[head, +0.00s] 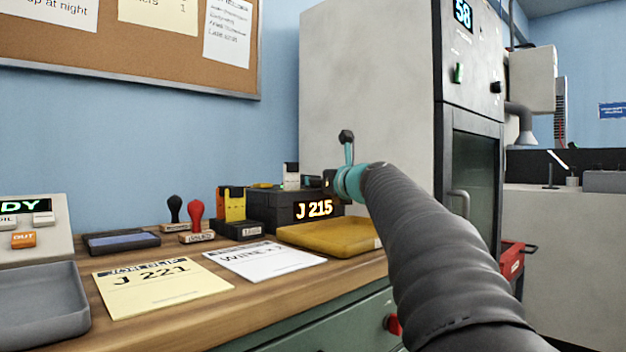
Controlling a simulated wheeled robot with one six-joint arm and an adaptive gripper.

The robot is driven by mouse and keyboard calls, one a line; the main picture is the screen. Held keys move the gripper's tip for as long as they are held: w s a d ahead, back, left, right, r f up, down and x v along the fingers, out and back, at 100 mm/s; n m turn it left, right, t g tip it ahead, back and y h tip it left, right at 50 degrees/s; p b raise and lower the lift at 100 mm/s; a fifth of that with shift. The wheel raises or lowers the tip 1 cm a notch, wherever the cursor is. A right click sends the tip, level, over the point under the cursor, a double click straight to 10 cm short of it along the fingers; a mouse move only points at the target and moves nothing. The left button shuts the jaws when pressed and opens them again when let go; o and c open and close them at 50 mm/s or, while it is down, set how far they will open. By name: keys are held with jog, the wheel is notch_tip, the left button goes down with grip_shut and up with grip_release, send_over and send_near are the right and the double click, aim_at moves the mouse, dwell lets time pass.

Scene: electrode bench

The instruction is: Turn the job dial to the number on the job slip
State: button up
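The job slip (160,290) is a pale yellow sheet lying flat on the wooden bench and reads "J 221". A dark box (262,212) stands at the back of the bench, and its lit orange display (315,209) reads "J 215". My gripper (329,183) is at the right end of this box, just above the display. My teal wrist and grey arm cover most of it, so its fingers and any contact are hidden. The job dial itself is not clearly visible; that end of the box is behind my gripper.
A yellow tray (335,237) lies below the display, beside a white paper (264,261). Red (195,214) and black (175,209) stamps, an ink pad (122,242) and a grey tray (42,303) stand left. A tall cabinet (368,90) rises behind my arm.

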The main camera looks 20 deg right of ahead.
jog(key=shift+w+a, duration=0.1)
jog(key=shift+w, duration=0.65)
grip_shut()
jog(key=shift+y, duration=0.3)
